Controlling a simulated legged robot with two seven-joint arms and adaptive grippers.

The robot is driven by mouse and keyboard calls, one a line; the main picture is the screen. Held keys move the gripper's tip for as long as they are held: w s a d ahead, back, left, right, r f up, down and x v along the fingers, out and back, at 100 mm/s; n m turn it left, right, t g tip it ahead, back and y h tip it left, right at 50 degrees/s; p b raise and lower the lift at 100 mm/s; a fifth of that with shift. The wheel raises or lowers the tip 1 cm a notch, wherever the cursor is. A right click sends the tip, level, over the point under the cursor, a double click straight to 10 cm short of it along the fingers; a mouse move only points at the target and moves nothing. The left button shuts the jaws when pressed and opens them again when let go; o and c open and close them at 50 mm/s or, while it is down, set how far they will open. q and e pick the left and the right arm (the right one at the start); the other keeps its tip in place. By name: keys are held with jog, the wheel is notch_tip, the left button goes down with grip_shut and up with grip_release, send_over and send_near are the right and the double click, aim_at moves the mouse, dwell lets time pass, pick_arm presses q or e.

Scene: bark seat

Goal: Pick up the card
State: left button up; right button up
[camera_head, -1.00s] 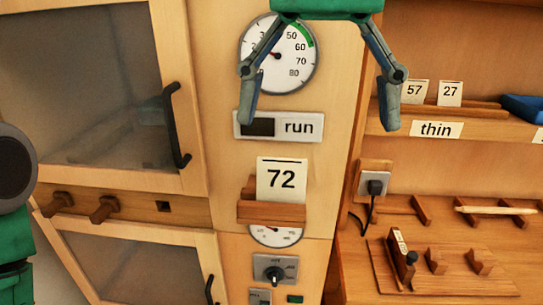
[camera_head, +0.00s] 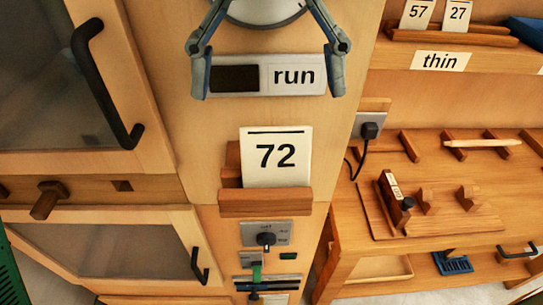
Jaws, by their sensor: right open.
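A white card (camera_head: 277,155) printed "72" stands upright in a small wooden holder (camera_head: 265,203) on the cabinet front, in the middle of the head view. My right gripper (camera_head: 268,88) comes in from the top with its two fingers spread wide and nothing between them. Its fingertips are above the card in the picture, at either side of the "run" sign, and apart from the card. The card's lower edge is hidden by the holder's front lip. My left gripper is out of view.
The "run" sign (camera_head: 266,77) and a gauge (camera_head: 262,8) are above the card; a knob panel (camera_head: 266,236) is below. A black door handle (camera_head: 105,85) juts out at left. Cards "57" (camera_head: 417,14) and "27" (camera_head: 457,15) stand on the right shelf above a workbench.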

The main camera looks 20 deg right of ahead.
aim_at(276, 128)
jog(key=shift+s+d+f, duration=0.15)
jog(key=shift+d+f, duration=0.1)
jog(key=shift+f, duration=0.3)
jog(key=f, duration=0.3)
jog(key=shift+s+d+f, duration=0.1)
jog(key=shift+d+f, duration=0.1)
jog(key=shift+f, duration=0.1)
jog(key=shift+a+f, duration=0.15)
jog(key=shift+f, duration=0.35)
jog(key=shift+a, duration=0.1)
jog(key=c, duration=0.9)
